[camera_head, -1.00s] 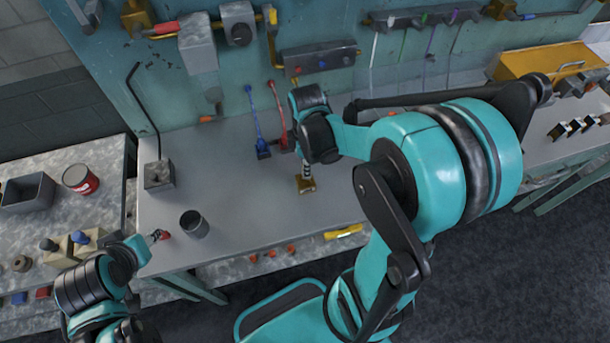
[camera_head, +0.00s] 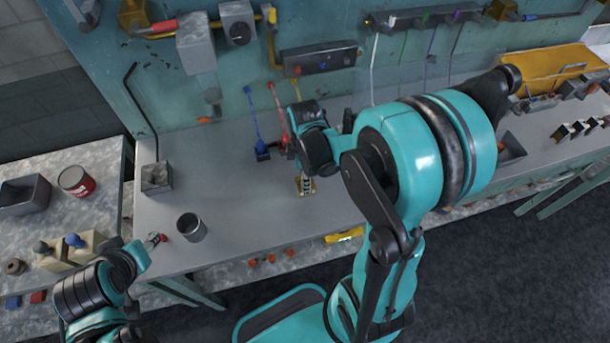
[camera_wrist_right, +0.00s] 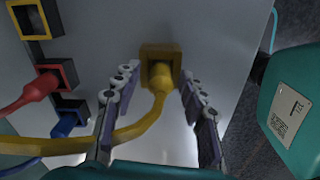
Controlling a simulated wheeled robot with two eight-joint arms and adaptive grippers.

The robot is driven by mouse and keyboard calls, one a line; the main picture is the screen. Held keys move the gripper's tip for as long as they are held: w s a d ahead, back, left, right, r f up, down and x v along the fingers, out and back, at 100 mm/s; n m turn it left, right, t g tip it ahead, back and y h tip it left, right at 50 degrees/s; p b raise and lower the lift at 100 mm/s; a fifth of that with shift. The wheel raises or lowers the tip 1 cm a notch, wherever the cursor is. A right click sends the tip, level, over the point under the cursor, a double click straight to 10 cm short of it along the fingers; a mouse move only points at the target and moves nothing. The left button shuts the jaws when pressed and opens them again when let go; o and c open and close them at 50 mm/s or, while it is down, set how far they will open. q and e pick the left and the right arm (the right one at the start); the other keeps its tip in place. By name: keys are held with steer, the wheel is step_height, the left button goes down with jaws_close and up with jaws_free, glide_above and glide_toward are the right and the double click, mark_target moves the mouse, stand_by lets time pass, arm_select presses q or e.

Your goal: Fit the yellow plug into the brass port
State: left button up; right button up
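The brass port (camera_wrist_right: 160,50) is a square brass block in the middle of the right wrist view. The yellow plug (camera_wrist_right: 161,75) sits at its mouth with its nose inside the opening; how deep is hidden. The plug's yellow cable (camera_wrist_right: 138,128) curves down and left between my fingers. My right gripper (camera_wrist_right: 156,95) is open, one finger on each side of the plug with gaps showing. In the head view the brass port (camera_head: 301,188) stands on the bench by my right fingertips (camera_head: 308,184). My left gripper (camera_head: 154,240) is small at the bench's left edge; its opening is unclear.
A red plug (camera_wrist_right: 40,87) and a blue plug (camera_wrist_right: 65,122) sit in ports to the left. A yellow-framed port (camera_wrist_right: 45,32) shows at upper left. A dark cup (camera_head: 192,227) and a weighted block (camera_head: 156,177) stand on the bench's left part.

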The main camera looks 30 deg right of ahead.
steer(key=shift+r+p, duration=0.3)
step_height(320, 180, up, 12)
steer(key=p, duration=0.3)
steer(key=shift+f+p, duration=0.25)
steer(key=shift+p, duration=0.1)
steer(key=s+a+r+m+t, duration=0.5)
steer(key=a+m+t, duration=0.2)
steer(key=m, duration=0.6)
steer(key=shift+r, duration=0.4)
